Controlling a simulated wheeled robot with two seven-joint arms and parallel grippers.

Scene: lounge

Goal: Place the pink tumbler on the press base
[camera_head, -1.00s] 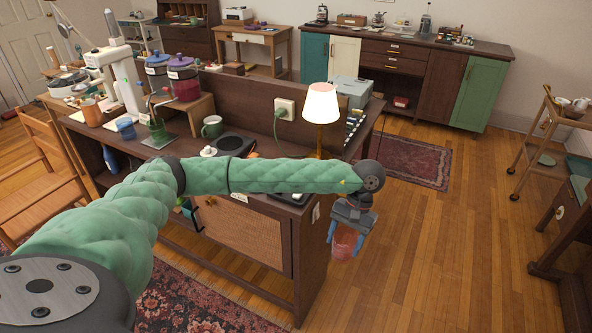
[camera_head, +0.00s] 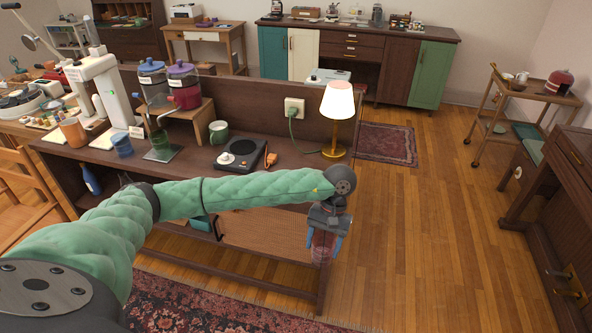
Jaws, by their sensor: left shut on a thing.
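My left gripper (camera_head: 328,228) points down and is shut on the pink tumbler (camera_head: 322,247), a translucent pinkish-red cup. The gripper's fingers partly cover it. It hangs in the air in front of the right end of the dark wooden counter (camera_head: 200,172), clear of any surface. A tall white machine (camera_head: 112,95) at the counter's left end looks like a press; I cannot tell its base clearly from the things around it. My right gripper is out of view.
On the counter stand an orange cup (camera_head: 73,133), a blue cup (camera_head: 122,145), a green mug (camera_head: 218,131), a hot plate (camera_head: 238,154), two lidded dispensers (camera_head: 184,86) and a lit lamp (camera_head: 338,103). A wooden chair (camera_head: 25,195) is at left. Open floor (camera_head: 430,220) lies right.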

